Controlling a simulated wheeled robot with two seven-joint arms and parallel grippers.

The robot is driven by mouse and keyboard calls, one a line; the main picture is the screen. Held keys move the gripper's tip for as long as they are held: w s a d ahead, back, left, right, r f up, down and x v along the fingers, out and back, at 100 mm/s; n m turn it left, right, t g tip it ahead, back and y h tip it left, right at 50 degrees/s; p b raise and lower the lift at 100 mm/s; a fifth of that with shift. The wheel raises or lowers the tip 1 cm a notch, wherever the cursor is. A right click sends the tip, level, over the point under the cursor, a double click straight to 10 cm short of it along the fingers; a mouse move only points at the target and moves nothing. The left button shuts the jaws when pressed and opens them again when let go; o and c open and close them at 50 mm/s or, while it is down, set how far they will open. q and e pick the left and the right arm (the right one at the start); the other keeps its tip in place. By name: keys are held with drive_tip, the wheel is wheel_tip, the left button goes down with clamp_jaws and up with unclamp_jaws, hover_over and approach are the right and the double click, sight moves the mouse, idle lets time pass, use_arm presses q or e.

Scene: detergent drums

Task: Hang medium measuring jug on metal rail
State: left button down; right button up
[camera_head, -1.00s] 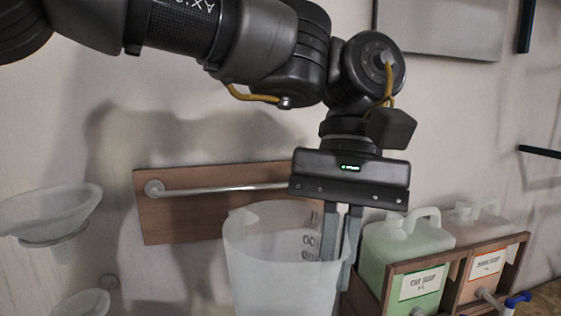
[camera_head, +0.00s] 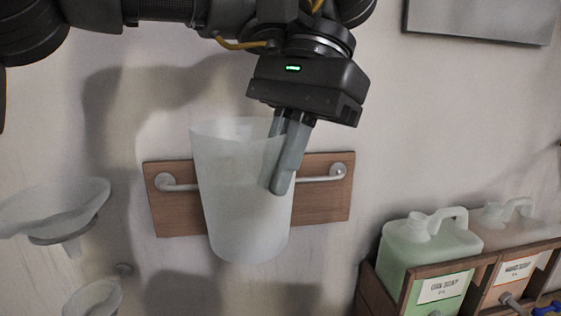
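The measuring jug (camera_head: 240,200) is a frosted, translucent cup, held upright in front of the metal rail. My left gripper (camera_head: 282,165) comes down from above with its fingers at the jug's upper right side, one on the near side and the other further in; it appears shut on the jug's wall or handle. The metal rail (camera_head: 322,178) is a light bar on a brown wooden board (camera_head: 180,214) on the wall. The jug hides the rail's middle. I cannot tell whether the jug touches the rail. My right gripper is not in view.
Frosted funnels (camera_head: 55,208) hang on the wall at the left, a smaller one (camera_head: 95,298) lower down. At the lower right, a green canister (camera_head: 425,250) and a pinkish one stand in a wooden rack (camera_head: 370,290). A grey panel (camera_head: 480,18) is at the upper right.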

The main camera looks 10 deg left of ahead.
use_arm(q)
drive_tip(key=shift+w+a+p, duration=0.15)
drive_tip(key=shift+w+a, duration=0.2)
drive_tip(key=shift+w, duration=0.25)
drive_tip(key=shift+w+a+p, duration=0.15)
drive_tip(key=shift+w+a, duration=0.15)
drive_tip(key=shift+w, duration=0.25)
drive_tip(key=shift+w+a+p, duration=0.25)
drive_tip(key=shift+w+a, duration=0.1)
drive_tip(key=shift+w, duration=0.5)
drive_tip(key=shift+w+a+p, duration=0.25)
drive_tip(key=shift+w+a, duration=0.05)
drive_tip(key=shift+w, duration=0.5)
drive_tip(key=shift+w+a+p, duration=0.25)
drive_tip(key=shift+w+a, duration=0.1)
drive_tip(key=shift+w, duration=0.5)
drive_tip(key=shift+w+f+b, duration=0.15)
drive_tip(key=shift+f+b, duration=0.2)
drive_tip(key=shift+f, duration=0.05)
wheel_tip(320, 180, down, 10)
drive_tip(key=b, duration=0.8)
drive_tip(key=shift+r, duration=0.1)
drive_tip(key=c, duration=1.5)
unclamp_jaws()
drive_tip(key=shift+c, duration=0.2)
